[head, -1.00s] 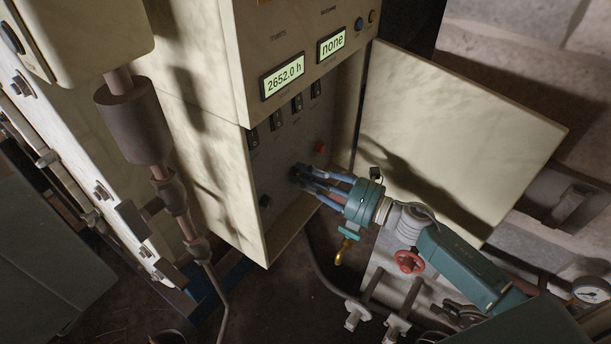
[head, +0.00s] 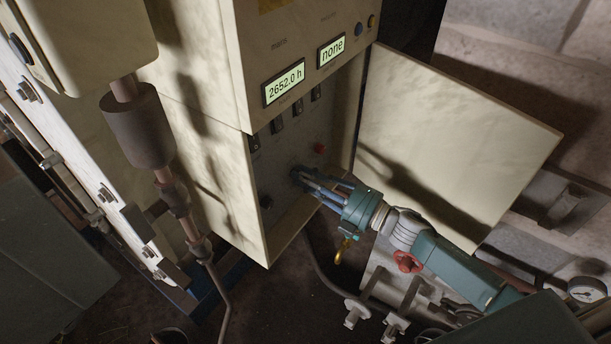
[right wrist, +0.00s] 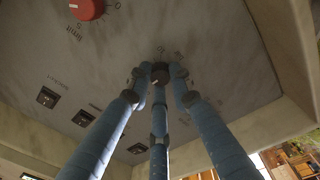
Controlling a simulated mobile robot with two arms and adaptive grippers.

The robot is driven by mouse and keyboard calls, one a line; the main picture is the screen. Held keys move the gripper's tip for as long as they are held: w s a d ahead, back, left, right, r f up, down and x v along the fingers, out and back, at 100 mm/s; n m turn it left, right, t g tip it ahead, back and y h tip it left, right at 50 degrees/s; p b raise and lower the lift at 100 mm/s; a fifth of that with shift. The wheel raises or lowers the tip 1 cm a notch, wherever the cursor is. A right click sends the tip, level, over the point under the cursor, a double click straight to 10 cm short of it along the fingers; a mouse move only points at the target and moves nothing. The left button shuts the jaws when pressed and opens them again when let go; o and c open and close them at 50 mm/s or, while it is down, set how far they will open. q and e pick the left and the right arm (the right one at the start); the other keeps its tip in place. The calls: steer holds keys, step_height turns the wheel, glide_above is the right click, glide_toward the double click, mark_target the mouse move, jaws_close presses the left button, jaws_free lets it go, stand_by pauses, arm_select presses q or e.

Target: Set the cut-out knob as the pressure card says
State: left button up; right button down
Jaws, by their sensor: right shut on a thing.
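My right gripper (head: 298,174) reaches into the open lower bay of the cream cabinet (head: 190,140). Its blue fingers are closed around a small dark knob on the grey panel (head: 275,170). I cannot make out a pressure card. My left gripper is out of view.
The cabinet door (head: 455,135) stands open at the right. Above the bay, displays read "2652.0 h" (head: 285,86) and "none" (head: 331,50). Pipes (head: 170,190) stand at left.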

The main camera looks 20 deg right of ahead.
steer(key=shift+m+t+p, duration=0.3)
steer(key=shift+m+p, duration=0.25)
steer(key=shift+m, duration=1.85)
steer(key=shift+f, duration=0.1)
steer(key=c, duration=1.5)
jaws_free()
steer(key=shift+d, duration=0.1)
steer(key=shift+c, duration=0.2)
steer(key=r+v, duration=0.1)
steer(key=v, duration=1.1)
steer(key=shift+f, duration=0.35)
steer(key=shift+f+m, duration=0.1)
steer(key=shift+m, duration=0.2)
